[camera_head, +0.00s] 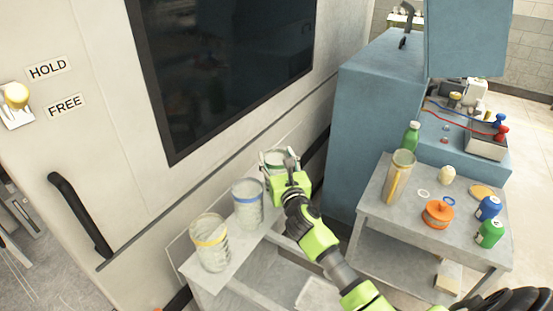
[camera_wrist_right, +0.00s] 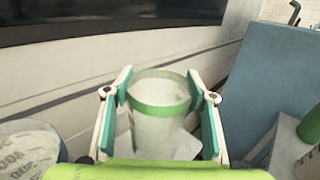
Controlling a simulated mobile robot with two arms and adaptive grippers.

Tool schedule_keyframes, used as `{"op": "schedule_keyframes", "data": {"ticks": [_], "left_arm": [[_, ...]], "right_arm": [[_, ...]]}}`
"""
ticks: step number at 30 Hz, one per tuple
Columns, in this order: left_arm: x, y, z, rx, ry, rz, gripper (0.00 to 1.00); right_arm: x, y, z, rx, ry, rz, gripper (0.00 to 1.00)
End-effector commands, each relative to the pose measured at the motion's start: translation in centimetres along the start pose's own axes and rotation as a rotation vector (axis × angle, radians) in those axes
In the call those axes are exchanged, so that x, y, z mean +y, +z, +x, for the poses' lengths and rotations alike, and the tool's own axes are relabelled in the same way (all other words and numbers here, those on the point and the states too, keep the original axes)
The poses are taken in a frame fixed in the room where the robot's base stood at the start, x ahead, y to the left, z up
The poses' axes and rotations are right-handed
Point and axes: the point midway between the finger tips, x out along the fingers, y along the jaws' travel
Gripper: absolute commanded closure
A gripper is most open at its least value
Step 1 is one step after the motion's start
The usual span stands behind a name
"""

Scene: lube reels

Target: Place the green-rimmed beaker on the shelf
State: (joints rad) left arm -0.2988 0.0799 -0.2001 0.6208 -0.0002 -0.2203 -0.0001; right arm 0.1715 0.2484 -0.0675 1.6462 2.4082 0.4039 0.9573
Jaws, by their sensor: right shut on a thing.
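The green-rimmed beaker (camera_head: 272,157) is clear, with a green band below its mouth. My right gripper (camera_head: 284,168) is shut on it, at the far end of the grey shelf (camera_head: 240,249) along the pale cabinet. In the right wrist view, the beaker (camera_wrist_right: 159,110) stands upright between the two fingers of the gripper (camera_wrist_right: 160,96). Its base is hidden, so I cannot tell whether it touches the shelf. A blue-rimmed beaker (camera_head: 248,203) and a yellow-rimmed beaker (camera_head: 210,242) stand nearer on the shelf. My left gripper is not in view.
The pale cabinet with a dark window (camera_head: 225,65) rises behind the shelf. A blue cabinet (camera_head: 380,110) stands to the right. A grey cart (camera_head: 385,220) holds a tall jar (camera_head: 398,177), a green bottle (camera_head: 411,137), an orange pot (camera_head: 437,214) and small bottles.

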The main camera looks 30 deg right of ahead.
Motion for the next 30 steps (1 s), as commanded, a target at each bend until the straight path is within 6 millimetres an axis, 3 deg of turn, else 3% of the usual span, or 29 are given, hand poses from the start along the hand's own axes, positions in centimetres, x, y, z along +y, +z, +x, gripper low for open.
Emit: {"op": "schedule_keyframes", "data": {"ticks": [8,9,10,22,26,30], "left_arm": [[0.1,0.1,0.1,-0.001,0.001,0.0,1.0],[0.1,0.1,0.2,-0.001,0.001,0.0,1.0],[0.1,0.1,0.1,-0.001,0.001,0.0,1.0],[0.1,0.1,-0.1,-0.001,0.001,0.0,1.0],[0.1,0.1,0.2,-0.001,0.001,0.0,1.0],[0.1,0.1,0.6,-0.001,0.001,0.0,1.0]], "right_arm": [[0.0,-0.2,0.0,-0.001,0.0,0.0,0.82],[0.0,-0.3,0.0,0.0,0.0,0.0,0.46],[0.0,-0.2,0.0,0.0,0.0,0.0,0.42],[0.0,0.1,-0.2,0.0,0.0,0.0,0.42],[0.0,-0.1,-1.9,0.001,0.0,-0.001,0.42],[0.1,-0.2,-4.8,0.001,0.002,0.0,0.42]]}}
